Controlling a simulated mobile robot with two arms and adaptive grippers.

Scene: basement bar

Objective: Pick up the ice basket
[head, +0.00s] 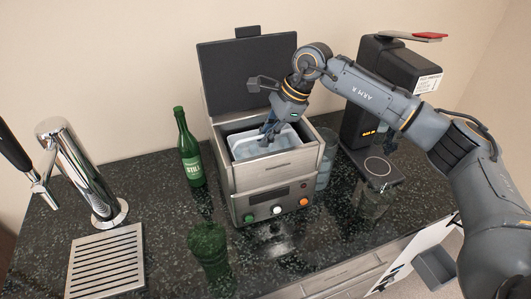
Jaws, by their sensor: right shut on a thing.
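The ice basket (246,146) is a pale blue-grey tub inside the open top of a steel ice machine (276,178). My right gripper (270,132) reaches down from above into the machine's opening and is shut on the basket near its right part. The gripper hides some of the basket, and the machine's walls hide its lower part. My left gripper is not in view.
The machine's dark lid (247,75) stands open behind the basket. A green bottle (190,155) stands left of the machine. A chrome tap (80,170) is further left. A black coffee machine (370,105) stands to the right.

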